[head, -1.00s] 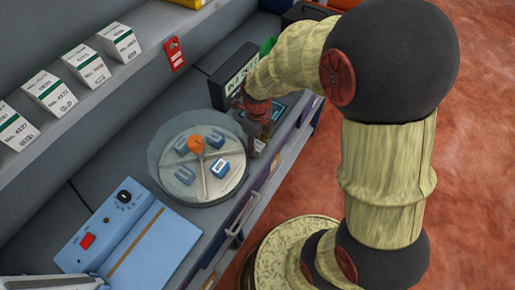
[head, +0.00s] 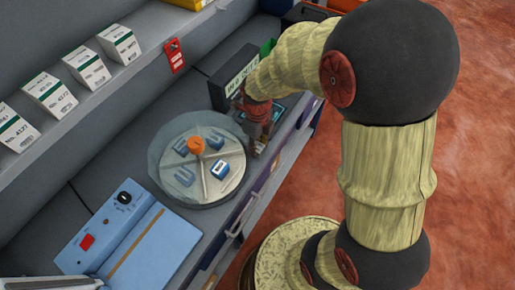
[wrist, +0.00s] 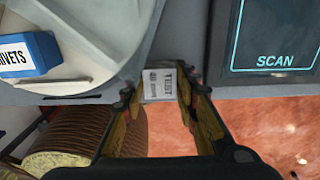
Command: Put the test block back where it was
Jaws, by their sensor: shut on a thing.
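The test block (wrist: 159,84) is a small white block with dark print reading TEST. In the wrist view it sits between the fingertips of my gripper (wrist: 160,90), which is shut on it. The block is held near the counter's front edge, between the round dispenser and the dark scan pad (wrist: 275,45). In the head view my gripper (head: 258,132) is low over the counter just right of the dispenser, and the block is too small to make out clearly. Whether the block touches the counter cannot be told.
The round dispenser (head: 158,178) has an orange knob (head: 196,146) and a blue RIVETS box (head: 220,169) in one compartment. A dark display box (head: 226,92) stands behind my gripper. A blue machine (head: 115,240) is at lower left. White boxes (head: 85,68) line the shelf.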

